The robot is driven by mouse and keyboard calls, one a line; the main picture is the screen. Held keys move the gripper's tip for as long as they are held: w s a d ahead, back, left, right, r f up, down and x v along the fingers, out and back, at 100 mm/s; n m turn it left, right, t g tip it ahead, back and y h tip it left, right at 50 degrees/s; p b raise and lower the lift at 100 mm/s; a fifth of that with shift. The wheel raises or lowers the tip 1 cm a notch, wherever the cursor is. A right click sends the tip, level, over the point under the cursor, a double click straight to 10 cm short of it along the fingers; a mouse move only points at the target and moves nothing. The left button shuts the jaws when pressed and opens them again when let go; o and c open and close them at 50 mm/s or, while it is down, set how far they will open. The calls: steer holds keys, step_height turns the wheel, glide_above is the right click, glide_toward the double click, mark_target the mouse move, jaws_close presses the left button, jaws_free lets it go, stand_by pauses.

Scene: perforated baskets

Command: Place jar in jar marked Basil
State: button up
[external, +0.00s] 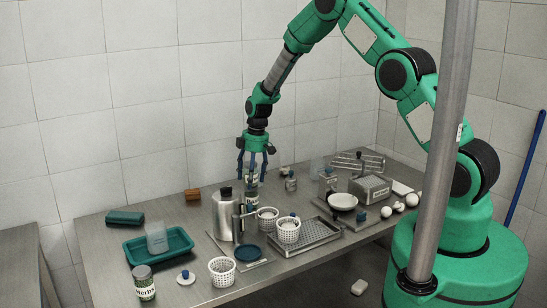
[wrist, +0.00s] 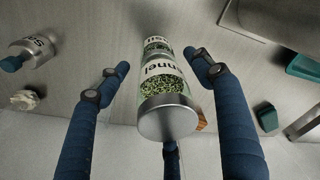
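A glass jar with a grey metal lid, green contents and a white label ending in "nnel" (wrist: 165,85) stands between my fingers in the wrist view. A second jar (wrist: 157,44) shows just beyond its base, in line with it; its label is mostly hidden and I cannot read it surely. In the external view the upper jar (external: 251,179) is below my gripper (external: 253,171), behind the metal pot. My gripper, also in the wrist view (wrist: 155,75), has its blue fingers spread around the upper jar, with a clear gap at the left finger.
A metal pot (external: 226,216) and white perforated baskets (external: 222,271) stand in front of the jars. A green tray (external: 140,251) and a herb jar (external: 144,287) are at the left. A metal tray (external: 312,234) and a grater box (external: 370,188) are to the right.

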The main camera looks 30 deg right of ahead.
steer(key=shift+r, duration=0.25)
steer(key=shift+s+d+r, duration=0.15)
steer(key=shift+d+r, duration=0.05)
steer(key=shift+r, duration=1.75)
steer(key=shift+s+d+r, duration=0.1)
steer(key=shift+d+r, duration=0.15)
steer(key=shift+r, duration=1.75)
steer(key=shift+s+d+r, duration=0.15)
steer(key=shift+d+r, duration=0.05)
steer(key=shift+r, duration=1.75)
steer(key=shift+r, duration=0.2)
steer(key=s+d+r+m+t, duration=0.1)
steer(key=s+d+r+m, duration=0.25)
steer(key=s+r, duration=0.7)
steer(key=s+d+r+m+t, duration=0.15)
steer(key=s+d+r, duration=0.4)
steer(key=r, duration=0.75)
steer(key=s+d+r+m, duration=0.1)
steer(key=s+r+m, duration=0.1)
steer(key=s, duration=0.8)
steer(key=s+d+r+m+t, duration=0.1)
steer(key=s+d+r+m, duration=0.1)
steer(key=s, duration=0.8)
steer(key=s+d+r+m+t+h, duration=0.1)
steer(key=s+d+r+m, duration=0.1)
steer(key=s, duration=0.8)
steer(key=shift+s+m, duration=0.3)
steer(key=shift+s, duration=0.05)
